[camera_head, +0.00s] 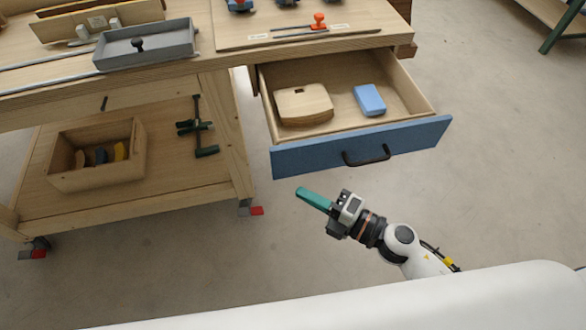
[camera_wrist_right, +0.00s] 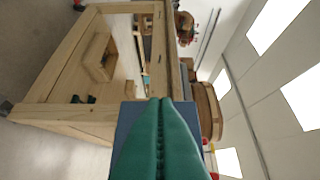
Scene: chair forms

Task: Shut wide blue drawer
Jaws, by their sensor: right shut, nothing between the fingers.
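The wide blue drawer (camera_head: 355,147) is pulled out from under the workbench in the head view, with a black handle (camera_head: 366,156) on its front. Inside lie a pale wooden block (camera_head: 303,104) with a small hole and a light blue block (camera_head: 369,100). My right gripper (camera_head: 303,192), with green fingers, is shut and empty, in front of and below the left part of the drawer front in the picture. In the right wrist view the green fingers (camera_wrist_right: 160,105) are together, with a blue surface (camera_wrist_right: 124,122) behind them. My left gripper is not in view.
The wooden workbench (camera_head: 215,75) carries a grey tray (camera_head: 146,45) and red-handled tools (camera_head: 318,20). A wooden box (camera_head: 97,155) with small items sits on the lower shelf. The floor (camera_head: 495,150) right of the drawer is clear.

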